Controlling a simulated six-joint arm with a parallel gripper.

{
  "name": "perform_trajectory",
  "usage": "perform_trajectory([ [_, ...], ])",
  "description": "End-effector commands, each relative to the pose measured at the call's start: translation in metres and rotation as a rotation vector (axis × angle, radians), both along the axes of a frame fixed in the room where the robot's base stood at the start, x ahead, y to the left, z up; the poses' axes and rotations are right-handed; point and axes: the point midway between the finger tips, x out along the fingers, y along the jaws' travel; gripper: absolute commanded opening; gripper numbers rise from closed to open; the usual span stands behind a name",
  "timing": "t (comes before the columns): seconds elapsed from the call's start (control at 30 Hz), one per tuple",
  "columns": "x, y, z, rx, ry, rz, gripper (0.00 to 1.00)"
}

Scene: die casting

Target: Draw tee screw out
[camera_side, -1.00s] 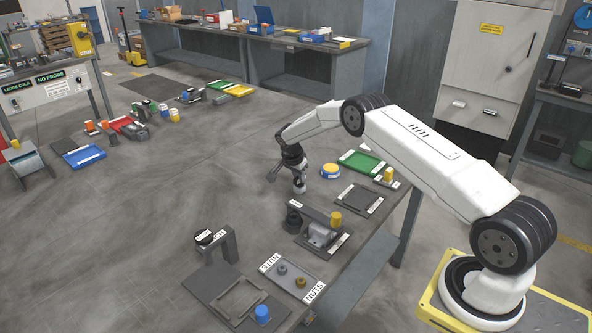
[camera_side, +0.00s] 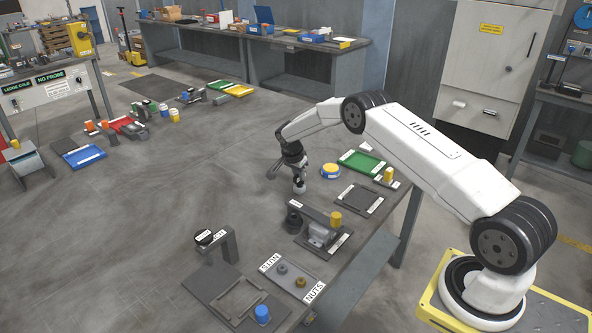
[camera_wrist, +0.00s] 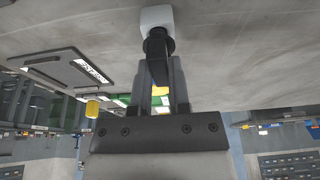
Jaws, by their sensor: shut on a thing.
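My gripper (camera_side: 297,168) hangs over the grey work surface, left of the yellow and blue round part, with its fingers pointing down. In the wrist view my gripper (camera_wrist: 160,65) is shut on a dark tee screw (camera_wrist: 157,68), whose shaft lies between the two fingers. A black round collar sits beyond the fingertips. A pale block (camera_wrist: 157,18) is at the far end of the screw; it shows as a small light piece under the gripper in the side view (camera_side: 299,186). Whether the screw is still seated in it cannot be told.
Around my gripper stand a yellow and blue round part (camera_side: 330,171), a green tray (camera_side: 350,158) and a dark flat tray (camera_side: 359,199). A clamp fixture with a yellow cap (camera_side: 335,218) and a studs and nuts tray (camera_side: 296,268) are nearer.

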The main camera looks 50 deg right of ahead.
Motion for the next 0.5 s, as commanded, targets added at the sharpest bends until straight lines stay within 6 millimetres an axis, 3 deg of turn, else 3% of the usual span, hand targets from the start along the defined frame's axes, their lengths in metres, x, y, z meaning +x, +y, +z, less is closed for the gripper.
perform_trajectory([
  [0.5, 0.001, 0.0, 0.018, -0.001, -0.002, 0.001, 0.0],
])
